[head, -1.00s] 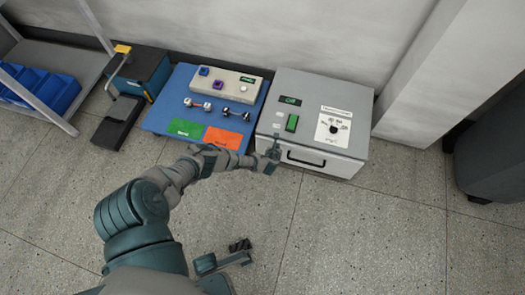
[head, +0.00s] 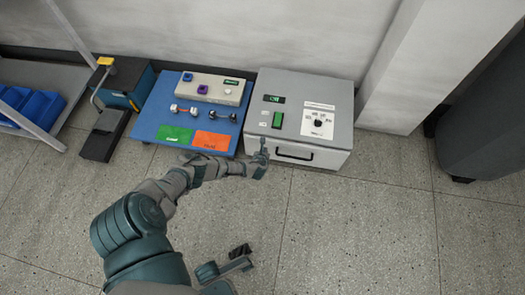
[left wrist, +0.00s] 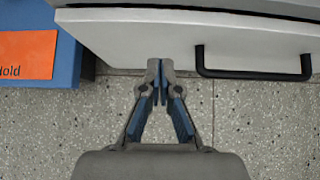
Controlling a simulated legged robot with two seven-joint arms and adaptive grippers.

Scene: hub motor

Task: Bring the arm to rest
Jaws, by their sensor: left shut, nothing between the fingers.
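My left arm comes in from the lower left in the head view. My left gripper (head: 262,150) is at the front left of the grey box with a drawer (head: 300,90), near the left end of its black handle (head: 294,156). In the left wrist view the left gripper's fingers (left wrist: 160,80) are together and empty, over the speckled floor close to the white drawer front (left wrist: 150,38). The black handle (left wrist: 255,73) is to their right, apart from them. Only a small part of what may be my other gripper (head: 238,262) shows at the bottom of the head view.
A blue board (head: 150,122) left of the box carries green (head: 174,134) and orange (head: 211,141) cards, small metal parts and a beige button panel (head: 212,88). A black and teal device (head: 125,88) and blue bins (head: 28,107) stand further left. The floor in front is clear.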

